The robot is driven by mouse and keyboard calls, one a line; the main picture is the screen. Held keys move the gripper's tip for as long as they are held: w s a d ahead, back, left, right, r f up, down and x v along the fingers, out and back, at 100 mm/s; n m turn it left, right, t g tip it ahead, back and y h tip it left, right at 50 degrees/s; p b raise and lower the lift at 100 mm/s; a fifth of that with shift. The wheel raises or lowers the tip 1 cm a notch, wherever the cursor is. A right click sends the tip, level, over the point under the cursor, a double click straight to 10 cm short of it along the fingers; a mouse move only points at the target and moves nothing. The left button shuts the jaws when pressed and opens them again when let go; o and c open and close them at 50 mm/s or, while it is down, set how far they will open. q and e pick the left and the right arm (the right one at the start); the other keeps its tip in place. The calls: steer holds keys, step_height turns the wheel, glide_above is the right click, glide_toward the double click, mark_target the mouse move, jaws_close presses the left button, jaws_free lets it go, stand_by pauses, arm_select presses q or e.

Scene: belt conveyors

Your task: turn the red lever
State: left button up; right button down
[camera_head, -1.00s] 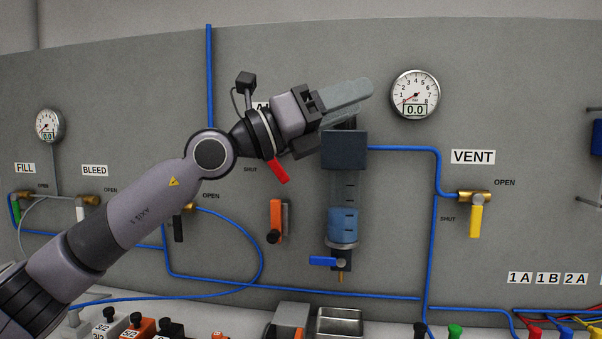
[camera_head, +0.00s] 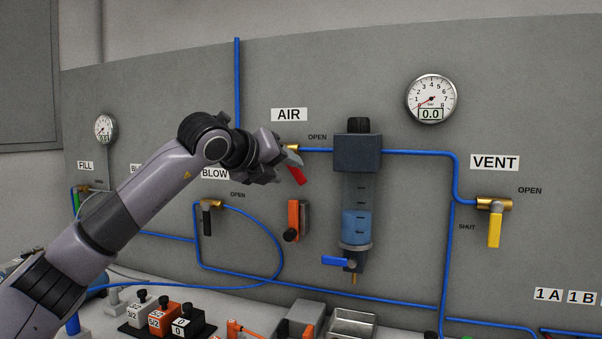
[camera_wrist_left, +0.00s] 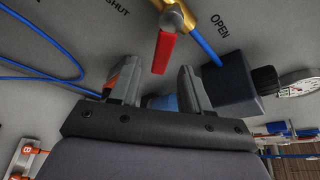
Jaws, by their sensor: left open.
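The red lever (camera_head: 297,175) hangs down and slightly right from the brass AIR valve (camera_head: 290,147), under the AIR label (camera_head: 289,115). My left gripper (camera_head: 280,162) is just left of the lever and partly hides the valve. In the left wrist view the red lever (camera_wrist_left: 163,53) lies beyond the fingertips, roughly centred across the gap. My left gripper (camera_wrist_left: 155,82) is open there, with nothing between its fingers. The OPEN mark is to the right of the valve. My right gripper is not in view.
The filter-regulator (camera_head: 357,153) with blue liquid stands out from the panel just right of the lever. An orange handle (camera_head: 293,220) is below. Blue tubing (camera_head: 237,85) runs above and around. The VENT valve with a yellow lever (camera_head: 494,228) is farther right.

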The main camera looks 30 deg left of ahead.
mark_target(295, 172)
arm_select(q)
steer(key=shift+p+x, duration=0.6)
steer(key=shift+x, duration=2.1)
steer(key=shift+d, duration=0.1)
jaws_close()
